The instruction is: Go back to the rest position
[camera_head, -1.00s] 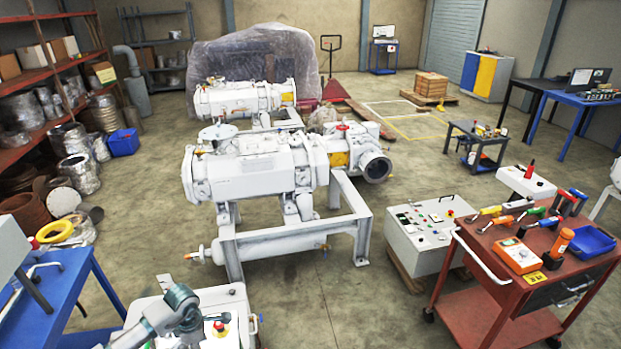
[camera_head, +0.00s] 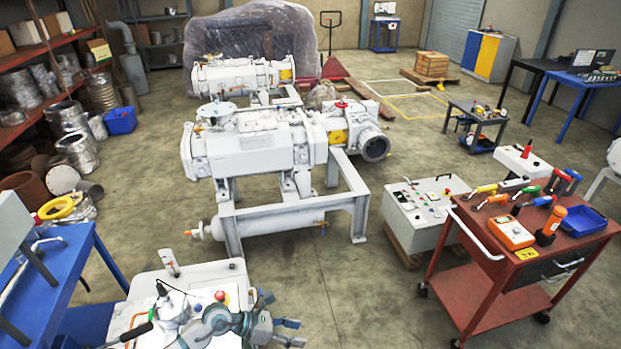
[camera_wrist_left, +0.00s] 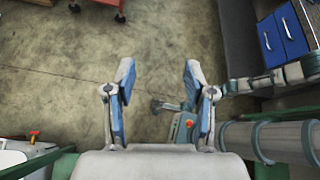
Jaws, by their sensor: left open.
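My left gripper (camera_head: 294,332) is at the bottom of the head view, in front of a white machine with a red button. In the left wrist view my left gripper (camera_wrist_left: 160,75) has its two blue-padded fingers spread apart with bare floor between them. It holds nothing. My right gripper does not show in the head view. Jointed grey-green parts show at the right of the left wrist view, and I cannot tell exactly what they are.
A large white vacuum pump (camera_head: 255,150) on a grey frame stands ahead. A red tool cart (camera_head: 490,275) and a grey control box (camera_head: 425,212) are on the right. A blue table (camera_head: 50,285) is at the left.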

